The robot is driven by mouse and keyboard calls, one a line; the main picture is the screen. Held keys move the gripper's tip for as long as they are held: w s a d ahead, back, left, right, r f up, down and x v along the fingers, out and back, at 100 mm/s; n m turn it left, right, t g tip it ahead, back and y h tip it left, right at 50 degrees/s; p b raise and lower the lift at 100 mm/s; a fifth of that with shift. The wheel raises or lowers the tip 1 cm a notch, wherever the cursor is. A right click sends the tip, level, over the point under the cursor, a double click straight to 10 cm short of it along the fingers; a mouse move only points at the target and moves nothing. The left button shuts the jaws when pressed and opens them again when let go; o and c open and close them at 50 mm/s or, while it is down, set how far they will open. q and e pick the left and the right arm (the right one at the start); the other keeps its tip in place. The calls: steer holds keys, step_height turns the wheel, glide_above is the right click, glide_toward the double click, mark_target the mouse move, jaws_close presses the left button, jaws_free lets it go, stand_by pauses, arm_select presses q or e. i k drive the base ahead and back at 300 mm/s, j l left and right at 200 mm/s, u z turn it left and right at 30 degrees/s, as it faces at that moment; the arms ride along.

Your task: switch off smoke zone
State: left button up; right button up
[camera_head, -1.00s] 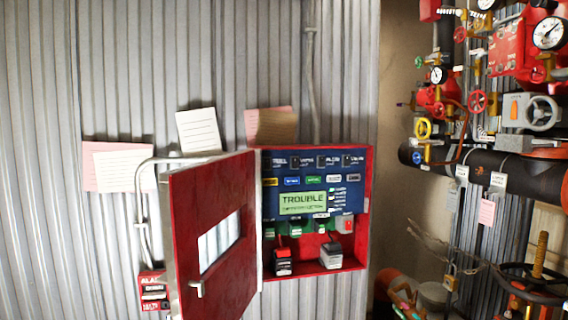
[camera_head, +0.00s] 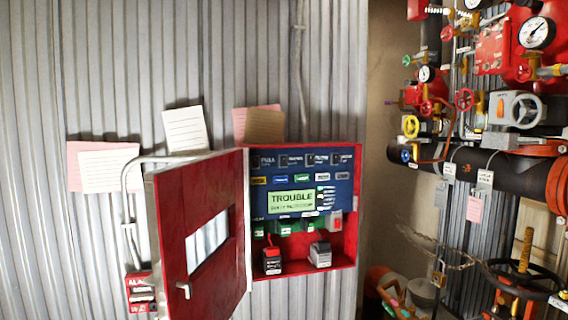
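A red fire alarm panel (camera_head: 352,235) is mounted on the corrugated wall, its door (camera_head: 200,262) swung open to the left. Its blue control face (camera_head: 268,183) carries a row of dark switches at the top, coloured labels below, and a green display (camera_head: 292,203) reading "TROUBLE". The switch labels are too blurred to tell which is the smoke zone. Below sit green terminals, a red switch on a grey plate (camera_head: 335,221) and two block-shaped units, one dark with a red top (camera_head: 271,261) and one grey (camera_head: 320,254). Neither gripper is in view.
A red alarm box (camera_head: 140,293) is on the wall at lower left. Paper notes (camera_head: 185,129) hang above the panel. Pipes, gauges and valve wheels (camera_head: 527,110) crowd the right side, with a large black pipe (camera_head: 515,172). No obstacle shows in front of the panel face.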

mark_target(283, 159)
steer(key=l, duration=0.35)
steer(key=i+l+z, duration=0.1)
steer(key=l, duration=0.25)
steer(key=i+l+z, duration=0.1)
steer(key=i, duration=0.2)
steer(key=i+l+z, duration=0.1)
steer(key=i+j, duration=0.1)
steer(key=i, duration=0.35)
steer(key=i+z, duration=0.05)
